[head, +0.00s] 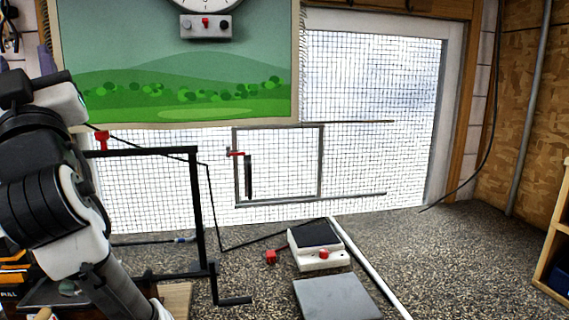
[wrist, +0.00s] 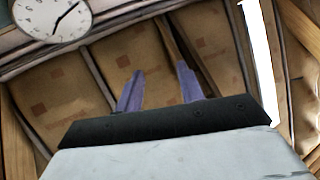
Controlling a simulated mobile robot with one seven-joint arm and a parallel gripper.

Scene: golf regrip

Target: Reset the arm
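My gripper (wrist: 160,80) shows in the wrist view with its two purple fingers spread apart and nothing between them. It points up toward the brown panelled ceiling (wrist: 80,105), and a round clock (wrist: 52,18) shows at the upper left. In the head view my arm is folded upright at the left edge, and its gripper is mostly hidden at the far left.
A black metal frame (head: 195,215) stands right of my arm. A small scale-like box (head: 318,248) and a grey plate (head: 336,298) lie on the speckled surface. A wire-mesh panel (head: 370,110) stands behind. The surface at right is clear up to a wooden shelf (head: 555,255).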

